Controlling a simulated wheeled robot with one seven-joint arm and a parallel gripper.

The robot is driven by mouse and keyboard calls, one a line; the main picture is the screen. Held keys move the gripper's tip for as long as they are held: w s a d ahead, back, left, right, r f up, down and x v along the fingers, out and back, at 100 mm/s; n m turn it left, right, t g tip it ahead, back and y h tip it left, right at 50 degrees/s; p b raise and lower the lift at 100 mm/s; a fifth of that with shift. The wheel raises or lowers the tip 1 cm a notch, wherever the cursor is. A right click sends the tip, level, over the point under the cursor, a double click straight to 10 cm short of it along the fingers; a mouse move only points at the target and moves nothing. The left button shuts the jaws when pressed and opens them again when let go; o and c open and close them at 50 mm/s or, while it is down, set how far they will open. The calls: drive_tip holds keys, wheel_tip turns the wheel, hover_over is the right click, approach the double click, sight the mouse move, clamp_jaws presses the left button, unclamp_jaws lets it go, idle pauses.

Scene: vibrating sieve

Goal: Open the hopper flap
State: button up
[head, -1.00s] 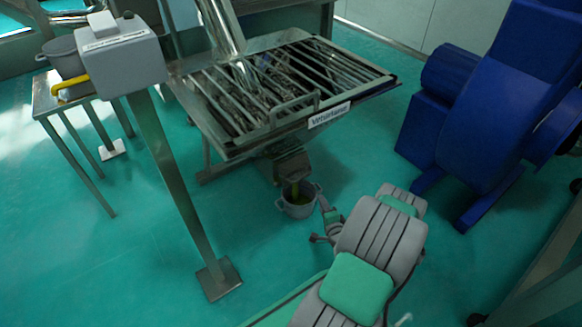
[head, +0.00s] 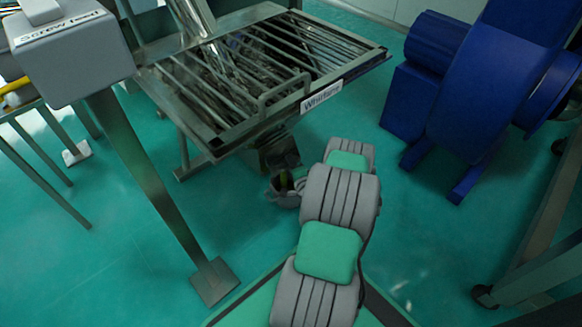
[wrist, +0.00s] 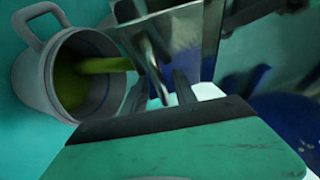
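The hopper outlet (head: 278,155) is a metal box under the front edge of the sieve. In the wrist view, its shiny metal plate (wrist: 190,38) fills the upper middle; which part is the flap, and how far it stands open, I cannot tell. A yellow-green stream (wrist: 103,65) runs from the outlet into a grey pot (wrist: 35,70) on the left. My gripper (wrist: 165,85) is close in front of the metal plate, with dark fingers near a thin metal bar; contact is unclear. In the head view my arm hides the gripper.
The barred sieve table (head: 250,75) stands above the outlet. A grey control box on a post (head: 70,45) is at the left. A large blue machine (head: 490,90) stands at the right.

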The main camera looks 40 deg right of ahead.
drive_tip(key=shift+c, duration=0.5)
clamp_jaws()
idle(0.9)
